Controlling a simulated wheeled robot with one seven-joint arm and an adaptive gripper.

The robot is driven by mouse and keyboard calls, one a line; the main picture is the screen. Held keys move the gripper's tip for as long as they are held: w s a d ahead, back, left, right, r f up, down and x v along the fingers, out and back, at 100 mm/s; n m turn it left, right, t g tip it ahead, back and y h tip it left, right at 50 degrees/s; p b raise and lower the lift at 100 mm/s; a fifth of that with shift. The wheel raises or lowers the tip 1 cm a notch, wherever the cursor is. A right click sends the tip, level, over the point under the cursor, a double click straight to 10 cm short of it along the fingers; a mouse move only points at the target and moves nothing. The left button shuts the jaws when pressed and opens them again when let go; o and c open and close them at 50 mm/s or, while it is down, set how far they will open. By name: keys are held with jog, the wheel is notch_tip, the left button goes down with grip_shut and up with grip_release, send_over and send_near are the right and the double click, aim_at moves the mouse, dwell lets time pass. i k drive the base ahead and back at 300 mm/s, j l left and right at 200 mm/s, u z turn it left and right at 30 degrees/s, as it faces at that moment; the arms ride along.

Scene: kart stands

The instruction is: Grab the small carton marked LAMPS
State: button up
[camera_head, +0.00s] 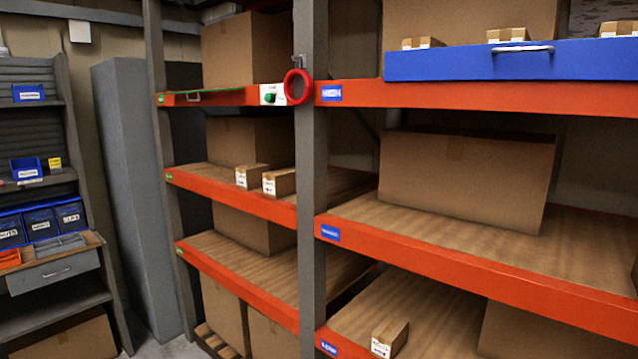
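Several small cartons with white labels show, but the print is too small for me to tell which is marked LAMPS. Two stand side by side near the front edge of the left bay's middle shelf: a left carton (252,176) and a right carton (279,182). Another small carton (390,338) stands on the lower right shelf, near the bottom of the picture. Several more, such as this small carton (507,35), show partly above the blue drawer front at the top right. My gripper is not in view.
Orange shelf beams (480,272) and a grey upright (312,180) with a red ring (298,87) divide the rack. Large boxes (465,180) stand on the shelves. A blue drawer front (500,62) has a handle. A grey shelf unit with blue bins (42,222) stands left.

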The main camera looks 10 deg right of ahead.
aim_at(278, 185)
jog(key=i+j+z, duration=0.15)
jog(key=z, duration=0.25)
jog(key=i+j+z, duration=0.15)
jog(key=j+z, duration=0.2)
jog(key=i+j+z, duration=0.1)
jog(key=j+z, duration=0.3)
jog(key=l, duration=0.05)
